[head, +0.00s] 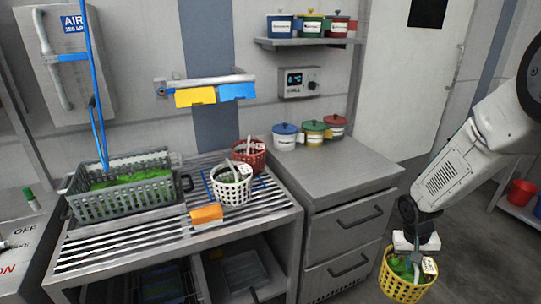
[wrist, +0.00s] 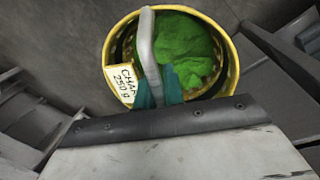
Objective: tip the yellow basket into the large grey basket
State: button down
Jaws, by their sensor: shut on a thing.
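The yellow basket (head: 408,285) hangs from my gripper (head: 413,243) at the right, in front of the drawer cabinet and above the floor. In the wrist view the yellow basket (wrist: 233,72) shows from above, with green leaves (wrist: 188,50) inside and a label reading "CHAR 250 g". My gripper (wrist: 158,92) is shut on its pale handle (wrist: 147,45). The basket looks about upright. The large grey basket (head: 125,205) stands on the slatted rack at the left, with green leaves in it. A blue hose hangs down to it.
A white basket (head: 232,190) and a red basket (head: 250,156) stand right of the grey one. An orange block (head: 206,214) lies near the rack's front edge. Lidded pots (head: 314,133) stand at the cabinet's back; its front top (head: 335,170) is clear.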

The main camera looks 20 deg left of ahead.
aim_at(151, 188)
jog(key=u, duration=1.2)
